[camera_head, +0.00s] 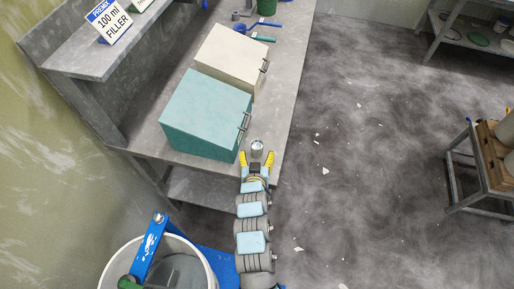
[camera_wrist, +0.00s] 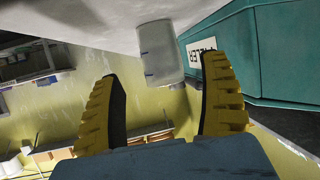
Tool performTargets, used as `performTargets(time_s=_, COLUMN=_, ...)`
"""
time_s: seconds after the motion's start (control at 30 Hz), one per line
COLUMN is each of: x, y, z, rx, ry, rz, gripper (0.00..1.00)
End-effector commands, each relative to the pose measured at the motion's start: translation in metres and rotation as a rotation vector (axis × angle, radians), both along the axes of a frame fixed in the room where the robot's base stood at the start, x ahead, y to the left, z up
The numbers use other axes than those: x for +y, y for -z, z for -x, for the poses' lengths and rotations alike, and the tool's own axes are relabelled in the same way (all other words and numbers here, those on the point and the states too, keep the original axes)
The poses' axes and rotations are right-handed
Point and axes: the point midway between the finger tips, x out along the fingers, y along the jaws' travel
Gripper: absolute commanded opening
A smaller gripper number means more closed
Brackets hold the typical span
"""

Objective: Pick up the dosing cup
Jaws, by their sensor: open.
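In the wrist view the cup (camera_wrist: 158,52) shows ahead, between the lines of the two fingers. Both fingers look apart from the cup. How far the fingertips reach along its sides is hard to tell.
A teal box (camera_head: 205,113) stands close left of the cup, and a cream box (camera_head: 231,62) stands behind it. Blue tools (camera_head: 262,38) lie farther back. A large pail (camera_head: 112,270) with a blue part stands at lower left.

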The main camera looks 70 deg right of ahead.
Motion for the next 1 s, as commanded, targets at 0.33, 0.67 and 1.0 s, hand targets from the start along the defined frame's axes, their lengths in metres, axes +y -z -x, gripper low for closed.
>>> performTargets(time_s=0.33, x=-0.019, y=0.015, z=-0.007, rx=0.001, ry=0.002, rz=0.000, gripper=0.78)
performTargets(time_s=0.67, x=-0.041, y=0.028, z=-0.016, rx=0.001, ry=0.001, rz=-0.002, gripper=0.78)
performTargets(time_s=1.0, x=-0.043, y=0.028, z=-0.016, rx=0.000, ry=0.000, rz=0.001, gripper=0.68)
